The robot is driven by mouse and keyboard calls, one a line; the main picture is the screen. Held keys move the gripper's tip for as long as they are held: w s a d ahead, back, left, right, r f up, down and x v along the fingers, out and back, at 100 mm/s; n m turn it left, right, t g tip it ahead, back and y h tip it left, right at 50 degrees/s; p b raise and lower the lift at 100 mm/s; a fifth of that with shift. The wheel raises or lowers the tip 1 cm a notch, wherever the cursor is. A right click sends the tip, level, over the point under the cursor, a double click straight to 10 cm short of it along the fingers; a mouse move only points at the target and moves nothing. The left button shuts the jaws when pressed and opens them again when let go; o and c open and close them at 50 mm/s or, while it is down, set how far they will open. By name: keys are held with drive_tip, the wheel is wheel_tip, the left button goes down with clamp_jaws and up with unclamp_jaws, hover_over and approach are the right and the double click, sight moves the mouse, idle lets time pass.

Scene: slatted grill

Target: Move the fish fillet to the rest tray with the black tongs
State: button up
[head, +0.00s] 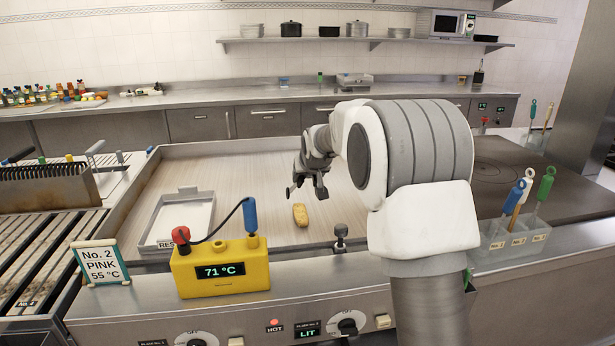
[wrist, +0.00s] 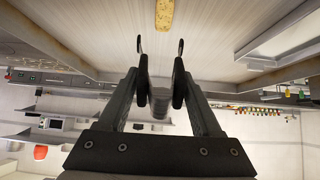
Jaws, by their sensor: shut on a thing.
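The fish fillet (head: 300,214), a golden-brown oblong piece, lies on the pale griddle plate (head: 255,165). It also shows at the top edge of the wrist view (wrist: 164,14). The rest tray (head: 158,240), a shallow metal tray with a partly hidden label, stands left of it on the plate. My gripper (head: 306,190) is above the plate, just behind the fillet and apart from it. In the wrist view my gripper (wrist: 159,88) is shut on what appear to be the black tongs (wrist: 181,48). Their two slim dark tips are spread apart, with nothing between them.
A yellow thermometer box (head: 225,272) reading 71 °C, with a cable and blue probe, stands in front of the tray. A "No. 2 PINK 55 °C" sign (head: 100,265) is left. A utensil holder (head: 510,237) stands right. The plate behind the fillet is clear.

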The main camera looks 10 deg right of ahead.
drive_tip(key=shift+r, duration=0.1)
drive_tip(key=shift+s+d+r+p, duration=0.1)
drive_tip(key=shift+d+r+p, duration=0.05)
drive_tip(key=shift+d+p, duration=0.3)
drive_tip(key=shift+a, duration=0.1)
wheel_tip(320, 180, down, 8)
drive_tip(key=b, duration=0.6)
drive_tip(key=shift+r, duration=0.25)
idle(0.7)
drive_tip(key=shift+f+b, duration=0.6)
drive_tip(key=shift+b, duration=0.15)
idle(0.3)
drive_tip(key=shift+o, duration=0.4)
clamp_jaws()
